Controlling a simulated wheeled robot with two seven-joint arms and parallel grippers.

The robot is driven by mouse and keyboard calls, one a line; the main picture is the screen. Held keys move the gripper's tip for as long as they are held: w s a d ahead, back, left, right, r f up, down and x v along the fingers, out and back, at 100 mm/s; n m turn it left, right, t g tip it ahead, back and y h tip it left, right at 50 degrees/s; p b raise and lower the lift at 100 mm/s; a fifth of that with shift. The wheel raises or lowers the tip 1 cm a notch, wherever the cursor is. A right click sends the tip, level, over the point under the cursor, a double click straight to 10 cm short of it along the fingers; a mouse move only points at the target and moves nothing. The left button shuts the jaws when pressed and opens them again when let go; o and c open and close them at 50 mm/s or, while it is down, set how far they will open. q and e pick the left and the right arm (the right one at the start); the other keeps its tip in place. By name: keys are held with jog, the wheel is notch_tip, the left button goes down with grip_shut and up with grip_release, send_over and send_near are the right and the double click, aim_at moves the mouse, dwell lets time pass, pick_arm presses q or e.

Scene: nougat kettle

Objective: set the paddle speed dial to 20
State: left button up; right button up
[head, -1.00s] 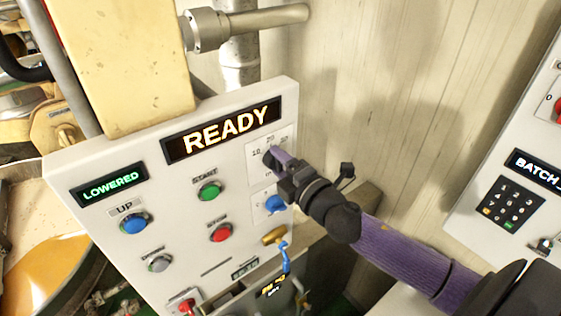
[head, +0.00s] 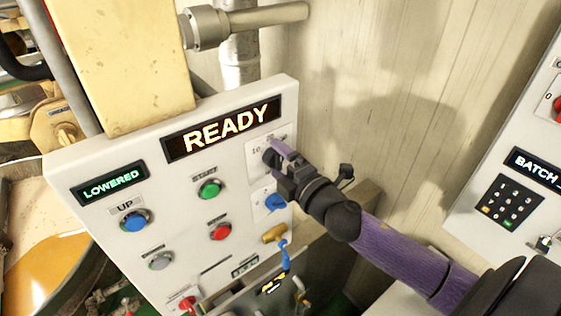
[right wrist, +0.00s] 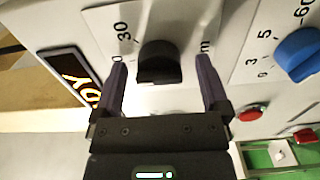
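The paddle speed dial is a black knob (right wrist: 158,62) on a white scale plate, with "30" and the end of a unit label readable in the right wrist view. In the head view its plate (head: 256,171) is at the panel's upper right, largely covered by my right gripper (head: 274,152). In the right wrist view the right gripper (right wrist: 161,72) is open, with one purple finger on each side of the knob and a gap on both sides. I cannot tell the knob's setting. My left gripper is not in view.
The panel has a "READY" display (head: 222,130), a "LOWERED" display (head: 109,186), a green button (head: 209,188), a red button (head: 220,231) and a blue knob (head: 275,202) just below the dial. A second panel with a keypad (head: 510,202) stands at right.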

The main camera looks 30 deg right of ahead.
jog(key=shift+s, duration=0.35)
jog(key=s+b, duration=0.2)
jog(key=s, duration=0.7)
jog(key=shift+d, duration=0.4)
jog(key=shift+s, duration=0.1)
